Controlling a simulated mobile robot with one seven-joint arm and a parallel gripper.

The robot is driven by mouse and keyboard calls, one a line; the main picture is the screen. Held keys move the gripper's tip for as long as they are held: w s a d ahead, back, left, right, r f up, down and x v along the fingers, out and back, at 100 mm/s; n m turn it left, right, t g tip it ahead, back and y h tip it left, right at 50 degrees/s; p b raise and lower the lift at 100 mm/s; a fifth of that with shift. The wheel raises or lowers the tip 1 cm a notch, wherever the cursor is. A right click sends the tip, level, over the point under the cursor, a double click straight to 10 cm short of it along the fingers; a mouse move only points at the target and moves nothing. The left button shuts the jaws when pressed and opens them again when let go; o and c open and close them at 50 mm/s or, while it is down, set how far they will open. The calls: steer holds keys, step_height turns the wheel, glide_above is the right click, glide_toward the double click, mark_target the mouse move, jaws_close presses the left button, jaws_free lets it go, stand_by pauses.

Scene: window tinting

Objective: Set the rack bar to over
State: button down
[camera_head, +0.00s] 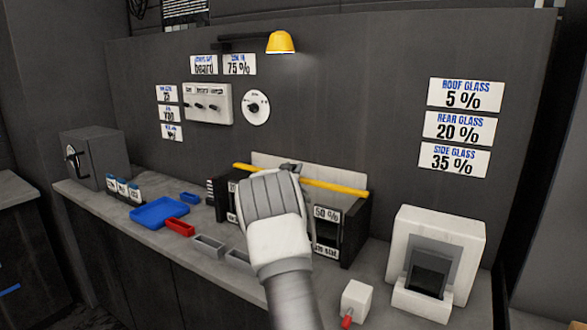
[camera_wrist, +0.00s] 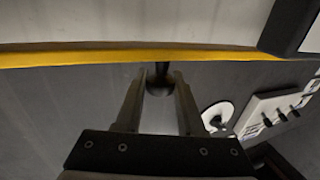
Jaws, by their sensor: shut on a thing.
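The yellow rack bar (camera_head: 334,187) runs across the upper part of the dark rack (camera_head: 355,225). In the wrist view the bar (camera_wrist: 60,57) spans the top of the picture. A small dark knob (camera_wrist: 161,76) shows at the bar, between my fingertips. My gripper (camera_wrist: 160,78) is shut on this knob. In the head view my gripper (camera_head: 291,168) is at the middle of the bar, and my arm hides the middle of the rack. Labelled slots show on both sides of my arm, one reading 50 %.
A white box-shaped device (camera_head: 438,240) stands right of the rack. A small white block with a red tip (camera_head: 356,300) sits in front. A yellow lamp (camera_head: 281,42) hangs above.

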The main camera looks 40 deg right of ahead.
steer(key=s+a+b, duration=0.1)
steer(key=s+a, duration=0.2)
steer(key=a, duration=0.5)
steer(key=shift+f, duration=0.15)
steer(key=c, duration=0.9)
jaws_free()
steer(key=shift+c, duration=0.2)
steer(key=o, duration=0.4)
steer(key=shift+s+a, duration=0.15)
steer(key=shift+s, duration=0.1)
steer(key=v, duration=1.7)
steer(key=shift+s, duration=0.15)
steer(key=shift+a+r, duration=0.1)
steer(key=shift+r, duration=0.1)
